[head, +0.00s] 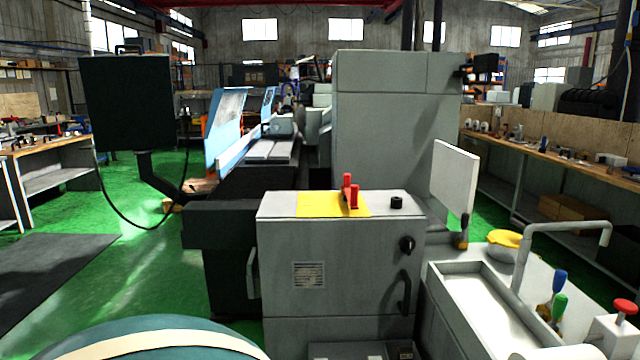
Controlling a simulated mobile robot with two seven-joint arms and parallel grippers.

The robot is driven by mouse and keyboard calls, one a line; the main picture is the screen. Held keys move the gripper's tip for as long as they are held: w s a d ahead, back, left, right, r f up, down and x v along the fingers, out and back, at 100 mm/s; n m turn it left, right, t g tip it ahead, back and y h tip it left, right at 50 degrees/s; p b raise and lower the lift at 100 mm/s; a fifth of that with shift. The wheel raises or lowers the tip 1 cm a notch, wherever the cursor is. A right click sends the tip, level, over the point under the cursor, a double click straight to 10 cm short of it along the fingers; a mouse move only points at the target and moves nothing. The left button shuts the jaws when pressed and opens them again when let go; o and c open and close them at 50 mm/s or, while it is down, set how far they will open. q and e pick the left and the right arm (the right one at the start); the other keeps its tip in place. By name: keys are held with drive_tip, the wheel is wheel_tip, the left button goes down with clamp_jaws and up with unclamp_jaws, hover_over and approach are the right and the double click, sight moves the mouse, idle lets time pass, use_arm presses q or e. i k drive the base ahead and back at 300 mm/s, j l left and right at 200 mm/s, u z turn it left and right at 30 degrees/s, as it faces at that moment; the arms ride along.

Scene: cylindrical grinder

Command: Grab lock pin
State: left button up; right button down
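A red upright piece (350,193), which may be the lock pin, stands on a yellow plate (317,205) on top of a grey cabinet (335,265). It looks like two short upright parts close together. Its fine shape is too small to tell. Neither of my grippers shows in the head view, and nothing is seen touching the red piece.
A black knob (397,202) stands right of the yellow plate. A white panel (453,185) rises behind right. A grey trough (480,305), a yellow lid (503,240) and colored levers (559,293) are at right. Open green floor (130,270) lies left.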

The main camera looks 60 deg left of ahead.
sight(347, 178)
drive_tip(key=u, duration=1.75)
drive_tip(key=j+z, duration=0.1)
drive_tip(key=z, duration=0.35)
drive_tip(key=i+j+z, duration=0.1)
drive_tip(key=z, duration=0.4)
drive_tip(key=j+z, duration=0.15)
drive_tip(key=z, duration=0.3)
drive_tip(key=j+z, duration=0.15)
drive_tip(key=z, duration=0.3)
drive_tip(key=j+z, duration=0.25)
drive_tip(key=k+j+z, duration=0.25)
drive_tip(key=j, duration=0.15)
drive_tip(key=j+z, duration=0.3)
drive_tip(key=k+j+z, duration=0.25)
drive_tip(key=j, duration=0.2)
drive_tip(key=k+j+z, duration=0.25)
drive_tip(key=j, duration=0.2)
drive_tip(key=k+j+z, duration=0.2)
drive_tip(key=k+j, duration=1.3)
